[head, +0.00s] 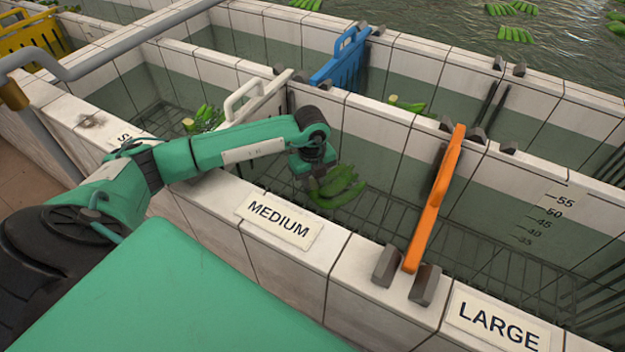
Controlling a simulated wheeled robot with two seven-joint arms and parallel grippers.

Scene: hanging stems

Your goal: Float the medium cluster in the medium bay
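The green banana cluster (338,188) hangs at the fingers of my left gripper (314,180), inside the walls of the medium bay (390,218). The gripper points down and looks shut on the cluster's upper left end; the fingertips are small and partly hidden. The bay lies behind the MEDIUM label (279,220), between a white gate (258,100) on the left and an orange gate (436,200) on the right. A grid shows low in the bay; I cannot tell whether the cluster touches water or grid. My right gripper is not in view.
Tiled walls edge the bays. The LARGE bay (510,225) on the right looks empty. Another cluster (203,119) lies in the left bay, and one (406,105) is behind the medium bay. A blue gate (343,60) stands at the back. Clusters float in the far pool.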

